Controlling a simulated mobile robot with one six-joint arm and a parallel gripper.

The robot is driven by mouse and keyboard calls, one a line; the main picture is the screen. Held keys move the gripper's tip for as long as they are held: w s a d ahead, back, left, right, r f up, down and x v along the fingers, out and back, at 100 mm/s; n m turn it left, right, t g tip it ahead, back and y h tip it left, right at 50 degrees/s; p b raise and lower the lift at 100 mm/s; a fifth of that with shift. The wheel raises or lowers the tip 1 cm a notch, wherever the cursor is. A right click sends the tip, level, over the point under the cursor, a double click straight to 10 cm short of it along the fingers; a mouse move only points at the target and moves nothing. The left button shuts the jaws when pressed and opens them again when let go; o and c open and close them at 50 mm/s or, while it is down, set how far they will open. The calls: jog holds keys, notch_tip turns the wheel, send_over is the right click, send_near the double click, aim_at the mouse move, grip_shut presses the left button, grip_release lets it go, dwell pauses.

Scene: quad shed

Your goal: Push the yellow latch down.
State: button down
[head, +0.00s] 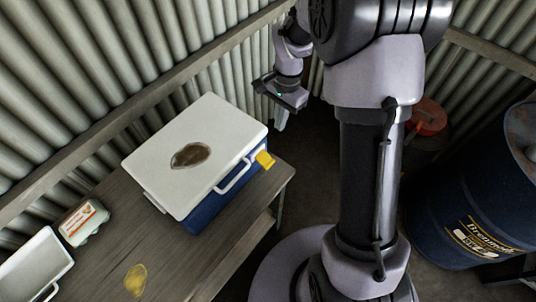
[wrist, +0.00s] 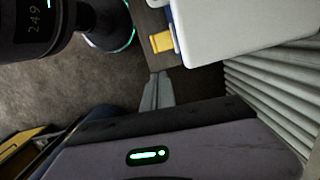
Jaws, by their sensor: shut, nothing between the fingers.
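The yellow latch (head: 265,159) sticks out from the right end of a blue cool box (head: 212,207) with a white lid (head: 220,125). In the wrist view the yellow latch (wrist: 162,42) shows beside the white lid (wrist: 225,30), at the table's edge. My gripper (head: 281,118) is beyond the right end of the box, up and to the right of the latch, and apart from it. In the wrist view my gripper's fingers (wrist: 157,90) are together and empty, pointing toward the latch with a gap between.
The cool box stands on a wooden table (head: 165,250) with an egg carton (head: 84,221), a white tray-like lid (head: 30,268) and a yellow patch (head: 135,279). A corrugated wall (head: 100,60) runs behind. A blue drum (head: 465,210) and a red-topped container (head: 428,120) stand right.

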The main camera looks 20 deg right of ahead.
jog(key=r, duration=0.4)
jog(key=r+p, duration=0.1)
jog(key=shift+w+d+r, duration=0.15)
jog(key=shift+d+r, duration=0.1)
jog(key=shift+r, duration=0.15)
jog(key=s+a+r+n+t+b, duration=0.1)
jog(key=s+a+n+t+b, duration=0.2)
jog(key=s+b, duration=0.3)
jog(key=s+a+r+n+t+y+b, duration=0.1)
jog(key=s+b, duration=0.5)
jog(key=s, duration=0.9)
jog(key=a+r+n+t, duration=0.1)
jog(key=a+n+t, duration=0.1)
jog(key=a+n, duration=0.1)
jog(key=shift+a, duration=0.15)
